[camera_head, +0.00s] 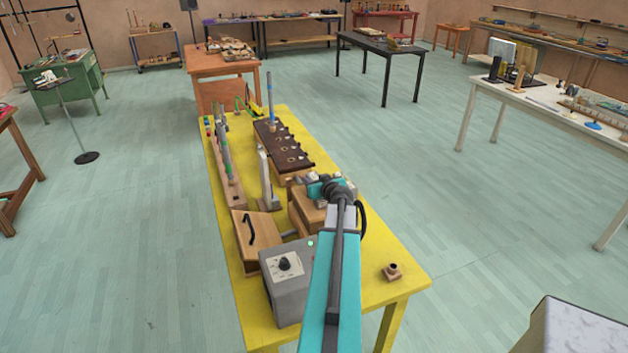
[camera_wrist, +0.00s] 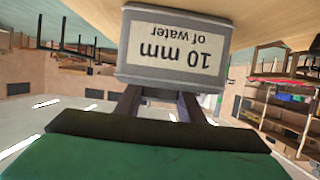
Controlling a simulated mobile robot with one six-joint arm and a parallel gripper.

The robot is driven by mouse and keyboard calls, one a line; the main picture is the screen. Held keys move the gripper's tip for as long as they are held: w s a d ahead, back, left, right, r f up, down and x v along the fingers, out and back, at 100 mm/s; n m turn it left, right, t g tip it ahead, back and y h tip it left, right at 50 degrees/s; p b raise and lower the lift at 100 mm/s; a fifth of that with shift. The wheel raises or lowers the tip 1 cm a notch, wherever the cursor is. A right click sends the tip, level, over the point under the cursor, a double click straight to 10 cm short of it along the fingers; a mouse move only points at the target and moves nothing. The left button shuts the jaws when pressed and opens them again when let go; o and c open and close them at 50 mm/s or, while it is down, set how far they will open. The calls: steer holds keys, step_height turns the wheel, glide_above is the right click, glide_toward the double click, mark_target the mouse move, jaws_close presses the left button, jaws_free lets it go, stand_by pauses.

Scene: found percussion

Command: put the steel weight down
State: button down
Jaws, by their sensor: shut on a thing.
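The steel weight (camera_wrist: 174,72) is a grey block with a pale label reading "10 mm of water", upside down in the wrist view. My gripper (camera_wrist: 158,98) is shut on it, with its two dark fingers reaching to the block. A tan surface (camera_wrist: 255,22) shows close to the weight at the top of the wrist view; I cannot tell whether they touch. In the head view my gripper (camera_head: 322,186) is over a wooden box (camera_head: 305,208) on the yellow table (camera_head: 392,243). My arm and wrist hide most of the weight there.
A grey box with a black knob (camera_head: 284,290) and a wooden wedge with a black handle (camera_head: 256,236) stand left of my arm. An upright grey-white piece (camera_head: 265,178) and a dark slotted board (camera_head: 283,147) are beyond. A small wooden block (camera_head: 391,272) sits right, with bare yellow top around it.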

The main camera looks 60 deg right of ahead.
steer(key=shift+f+b, duration=0.2)
steer(key=shift+b, duration=0.1)
steer(key=c, duration=1.2)
jaws_free()
steer(key=shift+s+r+p, duration=0.1)
steer(key=shift+r+p, duration=0.1)
steer(key=shift+p, duration=0.1)
steer(key=shift+b+v, duration=1.8)
steer(key=shift+v, duration=2.7)
steer(key=shift+s+a+r+p, duration=0.1)
steer(key=shift+a+r+p, duration=0.15)
steer(key=shift+p, duration=0.25)
steer(key=shift+p+v, duration=0.95)
steer(key=shift+p, duration=0.25)
steer(key=shift+s+a, duration=0.1)
steer(key=shift+s, duration=0.1)
steer(key=shift+f, duration=0.1)
